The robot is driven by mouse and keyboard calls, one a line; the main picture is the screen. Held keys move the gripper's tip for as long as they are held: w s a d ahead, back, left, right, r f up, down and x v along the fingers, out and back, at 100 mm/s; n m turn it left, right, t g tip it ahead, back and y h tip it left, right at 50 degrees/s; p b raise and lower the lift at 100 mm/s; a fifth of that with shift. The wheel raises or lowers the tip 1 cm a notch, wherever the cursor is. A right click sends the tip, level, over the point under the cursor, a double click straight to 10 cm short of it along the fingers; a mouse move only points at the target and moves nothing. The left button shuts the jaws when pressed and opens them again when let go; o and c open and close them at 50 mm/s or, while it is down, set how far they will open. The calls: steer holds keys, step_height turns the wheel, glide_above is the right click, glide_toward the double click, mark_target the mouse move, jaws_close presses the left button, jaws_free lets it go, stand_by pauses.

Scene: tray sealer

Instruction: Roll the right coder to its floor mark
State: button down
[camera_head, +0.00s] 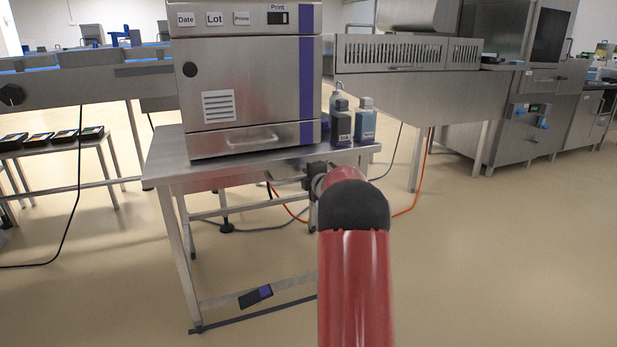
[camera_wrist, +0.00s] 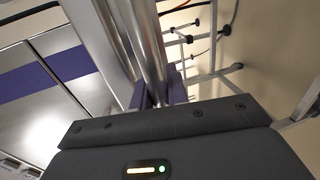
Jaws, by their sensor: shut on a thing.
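The coder (camera_head: 252,100) is a steel box with a purple stripe and Date, Lot and Prime labels. It stands on a steel trolley (camera_head: 165,160) with thin legs. My gripper (camera_head: 300,180) is at the trolley's near right edge, partly hidden behind my red arm. In the wrist view my gripper (camera_wrist: 158,98) is shut on a round steel bar (camera_wrist: 147,45), which looks like the trolley's handle. A dark strip (camera_head: 255,315) lies on the floor by the trolley's front legs; I cannot tell whether it is the floor mark.
An orange cable (camera_head: 412,200) and grey cables lie on the floor behind. A conveyor (camera_head: 80,85) is at left, a low table (camera_head: 65,155) below it. Steel machines (camera_head: 410,90) stand at right. The right floor is clear.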

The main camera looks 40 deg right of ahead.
steer(key=shift+w+r, duration=0.15)
steer(key=shift+r, duration=0.1)
steer(key=c, duration=1.4)
jaws_free()
steer(key=shift+f, duration=0.2)
steer(key=shift+o, duration=0.2)
steer(key=v, duration=0.7)
steer(key=shift+s+b, duration=0.3)
steer(key=shift+b, duration=0.1)
steer(key=shift+a+r, duration=0.1)
steer(key=s+a+r+m+g+h+p, duration=0.1)
steer(key=s+a+r+m+g, duration=0.1)
steer(key=s+a+r+m, duration=0.45)
steer(key=s+a+r+m+g+h+p, duration=0.1)
steer(key=s+a+r+m+g+p, duration=0.2)
steer(key=a, duration=0.7)
steer(key=s+a+f+m+g+y, duration=0.2)
steer(key=s+a+f+m, duration=0.1)
steer(key=s+a, duration=0.7)
steer(key=s+a+f+m+g+y, duration=0.2)
steer(key=s+a, duration=0.8)
steer(key=s, duration=0.7)
step_height(320, 180, down, 3)
steer(key=shift+r+m+g+y+p, duration=0.25)
steer(key=shift+m+y+p, duration=0.2)
steer(key=shift+y, duration=0.35)
